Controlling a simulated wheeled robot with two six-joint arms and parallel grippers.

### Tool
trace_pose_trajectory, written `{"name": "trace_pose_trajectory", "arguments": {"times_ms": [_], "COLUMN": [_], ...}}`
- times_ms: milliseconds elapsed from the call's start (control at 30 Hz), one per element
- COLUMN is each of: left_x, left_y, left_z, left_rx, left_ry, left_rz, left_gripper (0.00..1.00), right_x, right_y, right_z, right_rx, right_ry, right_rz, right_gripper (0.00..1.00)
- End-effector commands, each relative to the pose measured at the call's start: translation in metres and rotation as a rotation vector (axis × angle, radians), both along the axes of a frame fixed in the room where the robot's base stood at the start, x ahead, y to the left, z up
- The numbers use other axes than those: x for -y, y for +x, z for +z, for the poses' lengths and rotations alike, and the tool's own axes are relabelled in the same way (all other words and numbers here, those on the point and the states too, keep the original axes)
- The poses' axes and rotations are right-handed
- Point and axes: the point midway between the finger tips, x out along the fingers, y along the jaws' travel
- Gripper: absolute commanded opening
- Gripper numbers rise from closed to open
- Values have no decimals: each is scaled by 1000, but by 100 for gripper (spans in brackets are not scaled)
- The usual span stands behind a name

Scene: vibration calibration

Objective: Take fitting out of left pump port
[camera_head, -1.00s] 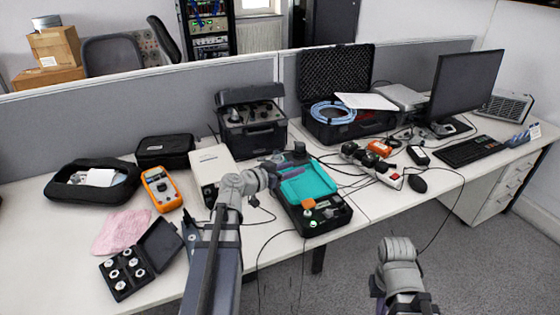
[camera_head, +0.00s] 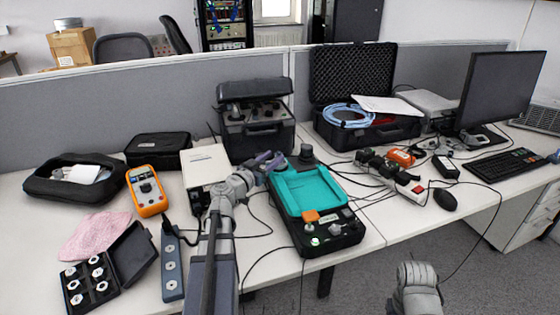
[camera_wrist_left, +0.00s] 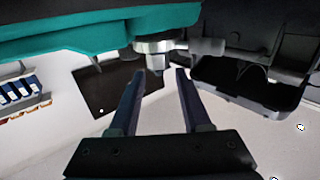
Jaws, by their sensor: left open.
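The pump (camera_head: 312,192), a black unit with a teal top, stands on the desk in the middle of the head view. My left gripper (camera_head: 268,164) is at its rear left side. In the left wrist view the gripper (camera_wrist_left: 159,73) is open, with its two dark fingers apart. A silver fitting (camera_wrist_left: 155,48) sticks out below the pump's teal body (camera_wrist_left: 95,32). Its narrow end shows just beyond and between the fingertips, with nothing gripped. The fitting cannot be made out in the head view. Only part of my right arm shows at the lower right; its gripper is not visible.
An open black case (camera_head: 128,252) with several silver fittings and a blue-grey strip (camera_head: 172,272) lie front left. A beige box (camera_head: 205,164) stands just left of the gripper. An orange multimeter (camera_head: 147,191), black equipment case (camera_head: 262,138) and loose cables are nearby.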

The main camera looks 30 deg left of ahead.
Motion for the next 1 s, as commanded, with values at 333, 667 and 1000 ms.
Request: {"name": "trace_pose_trajectory", "arguments": {"times_ms": [333, 667, 1000], "left_x": [2, 5, 6], "left_y": [21, 64, 67], "left_z": [1, 2, 2], "left_rx": [0, -1, -1], "left_ry": [0, 0, 0], "left_rz": [-1, -3, -1], "left_gripper": [48, 48, 40], "right_x": [0, 0, 0], "right_y": [0, 0, 0], "right_z": [1, 3, 3], "right_rx": [0, 0, 0], "right_ry": [0, 0, 0], "right_rz": [0, 0, 0], "right_gripper": [0, 0, 0]}}
